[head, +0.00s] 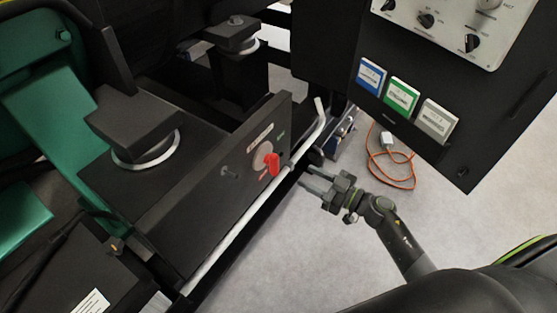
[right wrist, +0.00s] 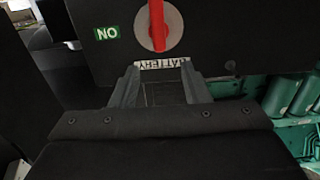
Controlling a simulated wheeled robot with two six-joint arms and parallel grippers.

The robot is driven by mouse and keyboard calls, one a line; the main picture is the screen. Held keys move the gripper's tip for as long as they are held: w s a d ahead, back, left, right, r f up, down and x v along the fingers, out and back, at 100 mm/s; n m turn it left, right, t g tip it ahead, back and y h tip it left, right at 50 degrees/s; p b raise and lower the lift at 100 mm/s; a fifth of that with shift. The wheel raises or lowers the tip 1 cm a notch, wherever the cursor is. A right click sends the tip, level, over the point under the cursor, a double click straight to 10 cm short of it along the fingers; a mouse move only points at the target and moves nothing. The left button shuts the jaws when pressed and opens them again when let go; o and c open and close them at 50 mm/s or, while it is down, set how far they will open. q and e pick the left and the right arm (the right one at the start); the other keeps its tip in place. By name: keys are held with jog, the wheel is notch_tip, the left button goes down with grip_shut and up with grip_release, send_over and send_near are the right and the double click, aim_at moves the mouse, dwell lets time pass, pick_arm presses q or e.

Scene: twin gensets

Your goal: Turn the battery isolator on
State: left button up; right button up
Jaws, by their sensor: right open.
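The battery isolator has a red handle (head: 271,163) on a pale round disc, set in the side of a black box (head: 225,172). In the right wrist view the red handle (right wrist: 157,24) lies upright in the picture, and its upper end is cut off. A green ON label (right wrist: 107,33) shows upside down to its left, with the handle not pointing at it. A BATTERY label (right wrist: 162,64) sits below the disc. My right gripper (head: 307,176) is open and empty, in front of the panel and apart from the handle. My left gripper is not in view.
A white rail (head: 245,223) runs along the box's lower edge and bends up at its far end. A dark control panel (head: 440,90) with blue, green and grey tags overhangs at upper right. An orange cable (head: 395,183) lies on the grey floor. Open floor lies below my right gripper.

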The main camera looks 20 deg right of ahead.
aim_at(278, 161)
jog(key=x, duration=1)
jog(key=shift+w+a+b, duration=0.25)
jog(key=shift+w+b, duration=0.1)
jog(key=shift+b, duration=0.05)
grip_shut()
